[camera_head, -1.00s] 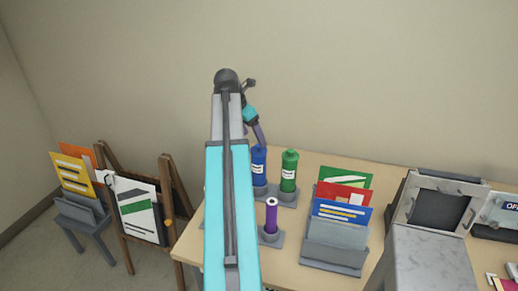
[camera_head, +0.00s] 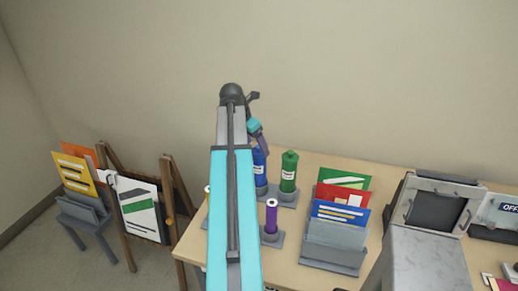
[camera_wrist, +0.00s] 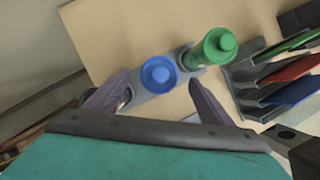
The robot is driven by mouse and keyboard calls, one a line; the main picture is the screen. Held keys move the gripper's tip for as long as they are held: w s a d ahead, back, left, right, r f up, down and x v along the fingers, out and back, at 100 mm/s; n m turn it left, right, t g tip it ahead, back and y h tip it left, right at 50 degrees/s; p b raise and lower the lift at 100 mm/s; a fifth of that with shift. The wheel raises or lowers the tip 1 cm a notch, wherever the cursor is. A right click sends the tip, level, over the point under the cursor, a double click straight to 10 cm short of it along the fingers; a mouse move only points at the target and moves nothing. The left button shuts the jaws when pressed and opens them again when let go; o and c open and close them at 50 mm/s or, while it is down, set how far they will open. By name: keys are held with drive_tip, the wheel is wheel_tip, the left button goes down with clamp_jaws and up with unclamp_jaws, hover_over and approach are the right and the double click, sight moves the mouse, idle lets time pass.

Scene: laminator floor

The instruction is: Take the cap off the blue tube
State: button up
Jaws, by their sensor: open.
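The blue tube (camera_head: 260,172) stands upright in a grey holder on the table, partly hidden by my arm in the head view. In the wrist view its round blue cap (camera_wrist: 158,75) is seen from above, on the tube. My gripper (camera_wrist: 150,92) is open, its two purple fingers on either side of the blue cap and apart from it. In the head view my gripper (camera_head: 263,146) is at the upper part of the blue tube, mostly hidden behind my arm. I cannot tell the exact height gap.
A green tube (camera_head: 289,172) stands close to the right of the blue one. A purple tube (camera_head: 271,216) stands in front. A grey rack (camera_head: 335,245) of coloured folders is to the right. A wall rises behind the table (camera_head: 385,183).

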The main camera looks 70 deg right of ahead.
drive_tip(key=shift+x, duration=0.85)
drive_tip(key=c, duration=1.1)
